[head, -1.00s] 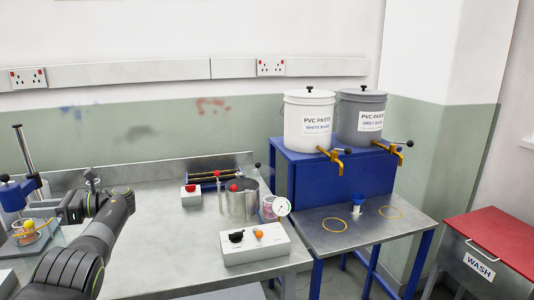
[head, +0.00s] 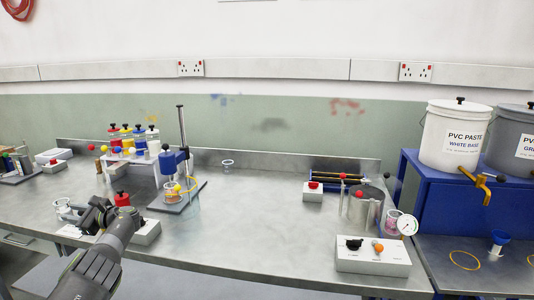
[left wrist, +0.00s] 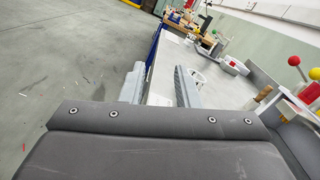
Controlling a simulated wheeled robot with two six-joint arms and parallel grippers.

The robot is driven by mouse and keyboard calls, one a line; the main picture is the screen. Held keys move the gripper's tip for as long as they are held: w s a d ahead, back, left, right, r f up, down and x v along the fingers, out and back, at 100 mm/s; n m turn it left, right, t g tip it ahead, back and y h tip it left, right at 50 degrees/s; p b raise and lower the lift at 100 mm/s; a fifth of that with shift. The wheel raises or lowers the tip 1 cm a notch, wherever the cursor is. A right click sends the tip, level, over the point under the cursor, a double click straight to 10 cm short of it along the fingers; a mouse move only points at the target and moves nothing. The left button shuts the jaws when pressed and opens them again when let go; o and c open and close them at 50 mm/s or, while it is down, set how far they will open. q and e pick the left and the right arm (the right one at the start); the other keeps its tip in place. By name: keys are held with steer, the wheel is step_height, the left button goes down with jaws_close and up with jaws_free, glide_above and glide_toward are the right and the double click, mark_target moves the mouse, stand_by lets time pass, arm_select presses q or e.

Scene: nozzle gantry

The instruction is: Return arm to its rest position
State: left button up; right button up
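My left arm (head: 90,270) comes in from the bottom left in the head view. Its left gripper (head: 96,212) is over or in front of the bench's front edge, left of the mixing stand (head: 182,160); the fingers are small there. In the left wrist view the two fingers of the left gripper (left wrist: 160,86) stand apart with nothing between them, with floor and the bench edge beyond. My right gripper is in neither view.
The steel bench (head: 250,215) has a clear middle. Near my left gripper are a red-topped button box (head: 146,232) and a glass beaker (head: 66,208). A bottle rack (head: 135,165) stands behind. At right are a control box (head: 373,258) and a white bucket (head: 455,138).

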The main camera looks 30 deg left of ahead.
arm_select(q)
steer(key=s+a+f+n+t+h, duration=0.1)
steer(key=s+f+t, duration=0.3)
steer(key=f, duration=0.5)
steer(key=s+a+f+t+h, duration=0.1)
steer(key=s+a+f+t, duration=0.1)
steer(key=s+f, duration=0.6)
steer(key=s+d+f+n+t+h, duration=0.3)
steer(key=s+f+n+h, duration=0.2)
steer(key=s+f, duration=0.95)
steer(key=s+d+f+n+g+h, duration=0.1)
steer(key=s+d+f+h, duration=0.15)
steer(key=d+f, duration=1)
steer(key=s+d+f+n+h, duration=0.25)
steer(key=d+f, duration=0.75)
steer(key=d, duration=0.6)
steer(key=d+f+h, duration=0.2)
steer(key=d+f, duration=0.1)
steer(key=d, duration=1.1)
steer(key=d+f+h+p, duration=0.1)
steer(key=d+f, duration=0.2)
steer(key=d, duration=1.1)
steer(key=shift+s+d+f+n+h, duration=0.25)
steer(key=shift+s+f+n+h, duration=0.1)
steer(key=shift+n+h, duration=0.1)
